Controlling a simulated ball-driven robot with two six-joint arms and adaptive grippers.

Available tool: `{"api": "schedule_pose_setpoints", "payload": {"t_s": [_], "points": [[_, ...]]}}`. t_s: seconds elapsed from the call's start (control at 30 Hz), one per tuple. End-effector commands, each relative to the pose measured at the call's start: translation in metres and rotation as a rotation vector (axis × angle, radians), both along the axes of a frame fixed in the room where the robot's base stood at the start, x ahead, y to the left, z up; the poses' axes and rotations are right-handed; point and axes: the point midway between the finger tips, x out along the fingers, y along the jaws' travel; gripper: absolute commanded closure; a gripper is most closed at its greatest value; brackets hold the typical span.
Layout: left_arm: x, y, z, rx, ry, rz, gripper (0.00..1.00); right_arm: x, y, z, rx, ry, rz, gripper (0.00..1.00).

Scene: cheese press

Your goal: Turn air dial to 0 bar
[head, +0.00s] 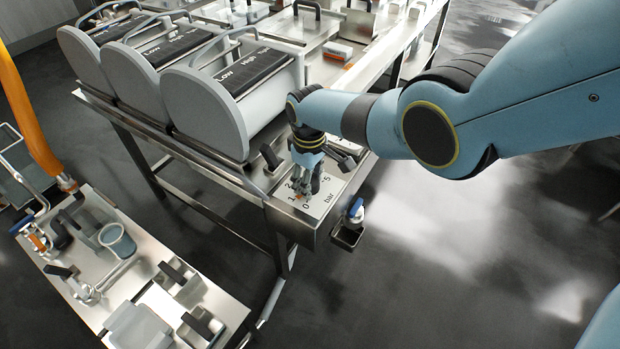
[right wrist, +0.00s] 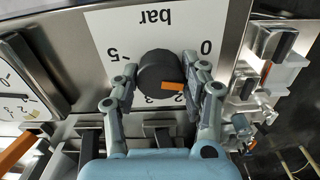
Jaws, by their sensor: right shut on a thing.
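The air dial is a round black knob (right wrist: 157,68) with an orange pointer mark (right wrist: 173,86), set on a white scale plate (right wrist: 130,30) marked "bar". The plate looks upside down in the right wrist view. The orange mark faces the numbered side near the 2, away from the 0. My right gripper (right wrist: 162,74) has its fingers on both sides of the knob and is shut on it. In the head view my right gripper (head: 307,186) reaches down over the scale plate (head: 321,198) and hides most of the knob. My left gripper is not in view.
Large grey drums (head: 208,106) labelled Low and High stand behind left of the panel. A black lever (head: 270,157) is close left of my gripper. A small blue-handled valve (head: 356,209) hangs at the panel's right corner. A lower steel bench (head: 207,288) stands at left.

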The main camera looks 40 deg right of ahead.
Motion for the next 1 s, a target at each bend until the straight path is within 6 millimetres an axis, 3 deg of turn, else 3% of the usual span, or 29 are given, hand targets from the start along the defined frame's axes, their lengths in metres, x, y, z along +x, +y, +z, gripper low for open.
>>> {"api": "schedule_pose_setpoints", "payload": {"t_s": [0.5,1.0], "points": [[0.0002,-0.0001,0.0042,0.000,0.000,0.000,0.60,0.0004,-0.0003,0.0004,0.001,-0.001,0.437,0.88],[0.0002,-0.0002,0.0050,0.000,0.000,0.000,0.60,0.0007,-0.0002,0.0003,0.001,-0.002,0.609,0.88]]}}
